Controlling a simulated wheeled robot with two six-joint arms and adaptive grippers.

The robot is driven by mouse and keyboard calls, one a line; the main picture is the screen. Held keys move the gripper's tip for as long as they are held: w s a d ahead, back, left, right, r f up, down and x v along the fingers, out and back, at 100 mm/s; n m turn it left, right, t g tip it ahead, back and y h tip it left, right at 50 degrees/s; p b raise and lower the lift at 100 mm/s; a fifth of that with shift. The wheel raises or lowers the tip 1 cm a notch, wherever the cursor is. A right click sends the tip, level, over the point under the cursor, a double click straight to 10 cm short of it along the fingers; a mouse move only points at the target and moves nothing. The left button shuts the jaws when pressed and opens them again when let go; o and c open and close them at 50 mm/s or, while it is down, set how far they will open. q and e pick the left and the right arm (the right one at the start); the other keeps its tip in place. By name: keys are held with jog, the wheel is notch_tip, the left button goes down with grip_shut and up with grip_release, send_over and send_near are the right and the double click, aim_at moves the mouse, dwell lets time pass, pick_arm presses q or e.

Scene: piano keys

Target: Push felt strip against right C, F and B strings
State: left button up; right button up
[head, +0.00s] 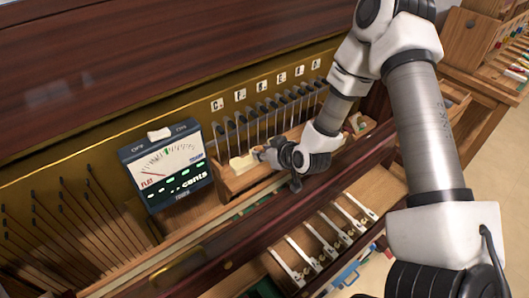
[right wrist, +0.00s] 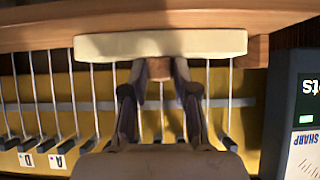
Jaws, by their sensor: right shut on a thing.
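The felt strip (head: 240,164) is a cream bar near the wooden ledge below the strings. In the right wrist view the felt strip (right wrist: 110,46) lies crosswise over the thin metal strings (right wrist: 95,100). I cannot tell whether it touches them. My right gripper (head: 268,155) is at the strip. In the right wrist view my right gripper (right wrist: 163,82) is shut on the small wooden block (right wrist: 182,69) joined to the strip. The strings (head: 265,125) stand in a row under letter labels (head: 262,86), the leftmost reading C. My left gripper is out of view.
A tuning meter (head: 165,165) with a needle dial stands left of the strings. A wooden rail (head: 225,255) runs in front. Several white key levers (head: 325,240) lie below it. A wooden cabinet with coloured pieces (head: 500,50) stands at the far right.

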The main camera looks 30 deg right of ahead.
jog(key=shift+w+b, duration=0.3)
jog(key=shift+w, duration=0.65)
jog(key=o, duration=1)
jog(key=shift+s, duration=0.1)
jog(key=shift+s+r+p, duration=0.2)
jog(key=shift+s+p, duration=0.15)
jog(key=shift+p, duration=0.05)
jog(key=s+r+p, duration=0.1)
jog(key=s+p, duration=0.2)
jog(key=s, duration=0.4)
jog(key=shift+d+r+p, duration=0.3)
jog(key=shift+p, duration=0.1)
jog(key=shift+s, duration=0.15)
